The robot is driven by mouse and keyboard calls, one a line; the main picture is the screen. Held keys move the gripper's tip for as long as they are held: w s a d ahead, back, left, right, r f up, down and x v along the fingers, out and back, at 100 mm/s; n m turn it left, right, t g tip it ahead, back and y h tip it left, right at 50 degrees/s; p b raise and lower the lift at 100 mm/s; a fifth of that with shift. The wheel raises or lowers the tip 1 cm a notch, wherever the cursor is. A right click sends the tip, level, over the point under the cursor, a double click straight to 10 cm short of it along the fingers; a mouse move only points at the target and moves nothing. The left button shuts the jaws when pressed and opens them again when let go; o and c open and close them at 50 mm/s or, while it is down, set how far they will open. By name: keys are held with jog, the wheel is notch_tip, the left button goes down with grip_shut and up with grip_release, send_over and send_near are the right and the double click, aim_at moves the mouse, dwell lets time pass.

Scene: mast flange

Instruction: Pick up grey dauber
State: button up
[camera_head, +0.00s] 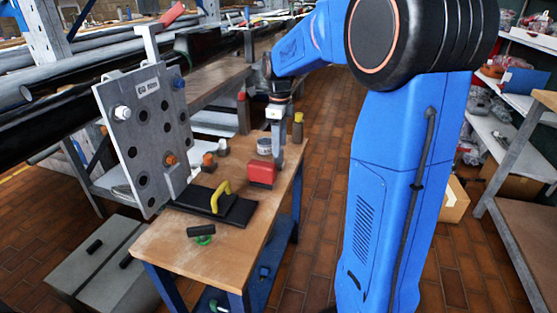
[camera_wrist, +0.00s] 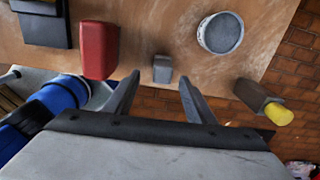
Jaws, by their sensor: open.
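A small grey upright block, which looks like the grey dauber (camera_wrist: 162,68), stands on the wooden bench (camera_wrist: 150,20). In the wrist view it lies between and beyond the fingertips of my gripper (camera_wrist: 160,82), apart from both. The jaws are open with nothing between them. In the head view my gripper (camera_head: 279,112) points down over the bench's far right part. A grey upright shape shows below it there, but I cannot tell finger from dauber.
A red block (camera_head: 262,172) and a round grey-topped tin (camera_head: 264,146) stand close by. A yellow-tipped post (camera_head: 298,127) is near the right edge. A yellow handle (camera_head: 220,195) lies on a black case, beside a grey holed plate (camera_head: 145,130).

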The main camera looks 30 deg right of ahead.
aim_at(279, 162)
jog(key=shift+w+f, duration=0.15)
jog(key=shift+f, duration=1.65)
jog(key=shift+w+f, duration=0.15)
jog(key=shift+f, duration=1.65)
jog(key=shift+c, duration=0.6)
jog(key=c, duration=1)
